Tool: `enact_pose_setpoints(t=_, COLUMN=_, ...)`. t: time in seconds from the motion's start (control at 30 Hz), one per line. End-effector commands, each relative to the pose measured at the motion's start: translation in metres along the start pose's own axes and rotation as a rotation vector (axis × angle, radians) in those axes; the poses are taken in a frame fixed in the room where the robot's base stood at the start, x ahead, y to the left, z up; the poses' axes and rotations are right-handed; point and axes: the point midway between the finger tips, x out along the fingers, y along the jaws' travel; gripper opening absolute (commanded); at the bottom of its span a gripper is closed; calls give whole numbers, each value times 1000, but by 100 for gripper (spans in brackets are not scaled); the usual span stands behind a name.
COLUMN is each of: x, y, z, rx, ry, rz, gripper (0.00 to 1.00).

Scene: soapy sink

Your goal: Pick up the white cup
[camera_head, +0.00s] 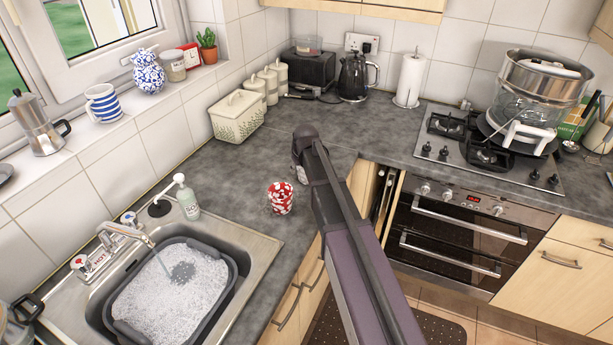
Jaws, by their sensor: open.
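A red-and-white patterned cup (280,197) stands on the grey worktop, right of the sink. A white mug with blue stripes (103,103) stands on the window sill at the left. I see no plain white cup. My arm reaches in from the lower right, and my gripper (298,158) is at its far end, above the worktop. It is beyond the red-and-white cup in the picture and apart from it. The gripper is open, small and partly hidden by my arm; I see nothing held in it.
The sink (262,243) holds a grey basin of suds under a running tap (127,234). A soap bottle (187,197) stands at its back edge. A patterned bread bin (237,116), kettle (356,78) and hob (503,165) stand farther back. The worktop between is mostly clear.

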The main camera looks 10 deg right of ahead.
Motion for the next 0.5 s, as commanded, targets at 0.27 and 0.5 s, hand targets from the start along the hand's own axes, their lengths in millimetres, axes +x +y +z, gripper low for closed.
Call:
enact_pose_setpoints(t=0.27, x=8, y=0, z=0, rx=0, ry=0, rz=0, gripper=50)
enact_pose_setpoints(t=0.5, x=8, y=0, z=0, rx=0, ry=0, rz=0, gripper=50)
